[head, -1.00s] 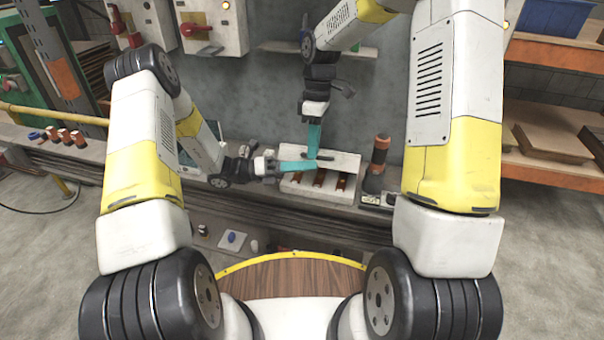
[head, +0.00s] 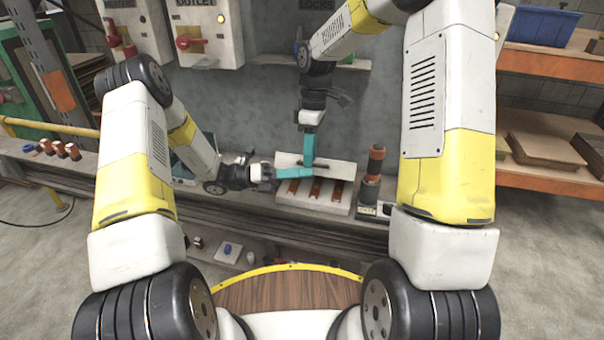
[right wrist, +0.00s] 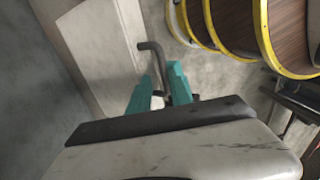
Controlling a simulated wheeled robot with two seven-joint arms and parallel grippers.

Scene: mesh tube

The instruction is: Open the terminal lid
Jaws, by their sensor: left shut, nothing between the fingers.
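The terminal box is a low white box (head: 325,206) on the ledge, with several copper-brown terminals (head: 317,188) showing in its front. Its white lid (head: 340,172) is tilted up above the terminals and carries a dark bar handle (head: 326,162). My right gripper (head: 308,164) comes down from above at the handle. In the right wrist view its teal fingers (right wrist: 160,85) close around the dark bent handle (right wrist: 153,58), with the pale lid (right wrist: 100,50) beside it. My left gripper (head: 311,173) comes from the left, shut and empty, its tips at the lid beside the right fingertips.
A dark and copper cylinder (head: 373,173) stands just right of the box. A grey wall (head: 260,110) rises behind, with red-handled switch boxes (head: 204,35) upper left. A small shelf (head: 345,62) hangs above. A blue knob on a plate (head: 228,250) lies below.

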